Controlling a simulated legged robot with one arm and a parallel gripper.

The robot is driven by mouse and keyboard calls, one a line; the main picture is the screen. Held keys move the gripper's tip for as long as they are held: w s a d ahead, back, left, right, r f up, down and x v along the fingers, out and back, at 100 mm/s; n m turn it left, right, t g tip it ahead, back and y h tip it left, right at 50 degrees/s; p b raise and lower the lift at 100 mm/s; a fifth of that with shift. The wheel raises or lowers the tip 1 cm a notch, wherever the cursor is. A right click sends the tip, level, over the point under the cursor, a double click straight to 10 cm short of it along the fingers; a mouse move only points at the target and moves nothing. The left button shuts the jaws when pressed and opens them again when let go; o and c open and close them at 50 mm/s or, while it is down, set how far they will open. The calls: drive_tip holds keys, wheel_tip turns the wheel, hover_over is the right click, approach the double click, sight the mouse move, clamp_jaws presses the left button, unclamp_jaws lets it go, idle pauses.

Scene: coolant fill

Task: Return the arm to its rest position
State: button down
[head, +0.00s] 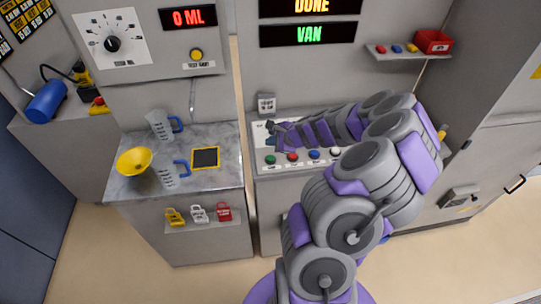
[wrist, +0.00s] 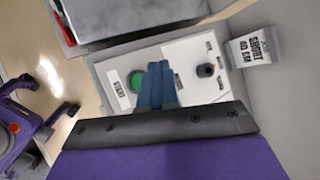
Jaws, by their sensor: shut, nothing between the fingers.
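My arm (head: 365,165), grey and purple, rises from the bottom of the head view, bends at the right, and reaches back left over a control panel (head: 262,169). My gripper (head: 270,127) is at its left end, above the back of the panel. In the wrist view the blue fingers of my gripper (wrist: 157,82) are shut together with nothing between them. They appear in front of the panel, between a green button (wrist: 136,82) and a black knob (wrist: 205,70). The fingertips are too small in the head view to tell their exact height.
A marble counter (head: 215,187) at left holds a yellow funnel (head: 134,160), clear jugs (head: 160,125) and a dark framed pad (head: 205,158). A small sign (head: 266,103) stands behind the panel. A shelf with a red bin (head: 433,41) juts out at upper right. Floor is open in front.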

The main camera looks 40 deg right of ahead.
idle(0.7)
drive_tip(key=w+a+r+n+g+y, duration=0.1)
drive_tip(key=a+r+n+y, duration=0.1)
drive_tip(key=a+r+n, duration=0.35)
drive_tip(key=a+r+n+y, duration=0.1)
drive_tip(key=a+r+n, duration=0.15)
drive_tip(key=a, duration=0.65)
drive_tip(key=s+a+r+n+g+y, duration=0.1)
drive_tip(key=s+a+r+n+g, duration=0.15)
drive_tip(key=a, duration=0.45)
drive_tip(key=s+a+r+n+g, duration=0.1)
drive_tip(key=s+a+r+n, duration=0.1)
drive_tip(key=s+a+n, duration=0.3)
drive_tip(key=s+a+r+n+g+h, duration=0.1)
drive_tip(key=s+a+r+n+g, duration=0.2)
drive_tip(key=s+a, duration=0.5)
drive_tip(key=s+d+n+g+h, duration=0.1)
drive_tip(key=s+n+h, duration=0.1)
drive_tip(key=s, duration=0.7)
drive_tip(key=s+d+n+g+h, duration=0.2)
drive_tip(key=s+n, duration=0.2)
drive_tip(key=s, duration=0.5)
drive_tip(key=shift+d+r+h, duration=0.3)
drive_tip(key=shift+r, duration=0.1)
drive_tip(key=shift+w+d+n, duration=0.1)
drive_tip(key=shift+n, duration=0.15)
